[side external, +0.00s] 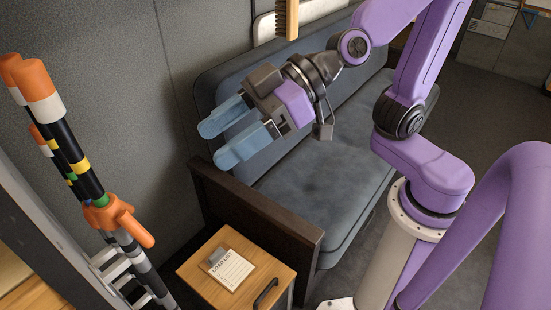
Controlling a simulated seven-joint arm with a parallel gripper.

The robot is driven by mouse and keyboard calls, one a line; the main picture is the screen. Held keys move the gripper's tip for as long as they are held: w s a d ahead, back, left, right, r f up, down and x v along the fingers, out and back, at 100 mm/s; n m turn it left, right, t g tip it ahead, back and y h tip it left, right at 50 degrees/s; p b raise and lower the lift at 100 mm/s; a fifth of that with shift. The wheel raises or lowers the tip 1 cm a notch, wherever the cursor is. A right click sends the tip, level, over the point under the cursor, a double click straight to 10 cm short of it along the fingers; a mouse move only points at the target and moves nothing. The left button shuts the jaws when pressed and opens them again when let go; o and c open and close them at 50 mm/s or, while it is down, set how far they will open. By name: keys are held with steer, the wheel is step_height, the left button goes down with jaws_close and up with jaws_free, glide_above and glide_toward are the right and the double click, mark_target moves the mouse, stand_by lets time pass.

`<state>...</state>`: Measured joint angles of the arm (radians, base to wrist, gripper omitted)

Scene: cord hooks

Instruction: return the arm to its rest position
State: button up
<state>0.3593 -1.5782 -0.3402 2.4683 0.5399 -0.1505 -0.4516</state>
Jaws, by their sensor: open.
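My gripper (228,139) is in the upper middle of the side external view, at the end of my purple arm. Its two light blue fingers point to the left and stand apart, with nothing between them. It appears in front of the blue-grey couch (335,190) and is clear of the cords. Black, banded cords (75,150) with orange ends run along the left side. An orange hook-like piece (118,215) sits around their lower part.
A wooden cabinet (205,275) with a dark handle stands at the bottom, with a notepad (231,270) on top. The couch's dark wooden arm (255,215) rises behind it. A brush (287,18) hangs at the top. Grey wall panels (130,70) close off the left.

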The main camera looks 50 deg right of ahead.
steer(key=s+d+f+g+h, duration=0.2)
steer(key=s+d+f+h, duration=0.1)
steer(key=d, duration=0.4)
steer(key=s+d+f+g+h, duration=0.1)
steer(key=s+d+f+h, duration=0.2)
steer(key=d+f+h, duration=0.2)
steer(key=s+d+f+g+h, duration=0.2)
steer(key=d+f, duration=0.3)
steer(key=d, duration=0.5)
steer(key=shift+s+d+g+h, duration=0.2)
steer(key=shift+s+g+h, duration=0.1)
steer(key=shift+s+h, duration=0.55)
